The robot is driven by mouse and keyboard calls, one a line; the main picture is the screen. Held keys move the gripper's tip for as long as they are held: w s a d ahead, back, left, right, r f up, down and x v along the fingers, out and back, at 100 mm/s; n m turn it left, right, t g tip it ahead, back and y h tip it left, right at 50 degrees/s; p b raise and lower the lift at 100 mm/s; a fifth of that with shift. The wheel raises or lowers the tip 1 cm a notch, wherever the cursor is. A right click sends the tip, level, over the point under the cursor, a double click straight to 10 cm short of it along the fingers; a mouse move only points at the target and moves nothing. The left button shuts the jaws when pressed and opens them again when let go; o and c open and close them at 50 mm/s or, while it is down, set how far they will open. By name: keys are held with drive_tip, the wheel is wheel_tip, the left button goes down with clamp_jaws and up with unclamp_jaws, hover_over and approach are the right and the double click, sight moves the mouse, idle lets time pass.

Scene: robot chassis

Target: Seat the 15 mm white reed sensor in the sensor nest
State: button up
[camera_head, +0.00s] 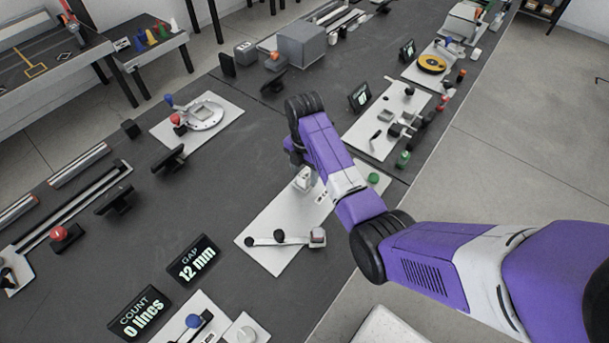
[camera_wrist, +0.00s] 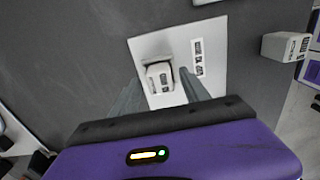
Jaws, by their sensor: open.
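A small white block with a dark printed label (camera_wrist: 159,77), apparently the reed sensor, lies between my fingertips in the wrist view. It stands at a pale raised holder (camera_wrist: 152,46) on a white plate (camera_wrist: 215,35); I cannot tell whether it is fully seated. My gripper (camera_wrist: 160,88) is open, with one grey finger on each side of the block and no clear contact. In the head view my gripper (camera_head: 304,180) is low over the white plate (camera_head: 262,222), and my arm hides part of that station.
Another labelled white block (camera_wrist: 285,46) is at the right in the wrist view.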

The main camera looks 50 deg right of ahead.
sight(305, 174)
wheel_tip(305, 174, up, 11)
drive_tip(key=p, duration=0.1)
drive_tip(key=shift+f, duration=0.15)
idle(0.7)
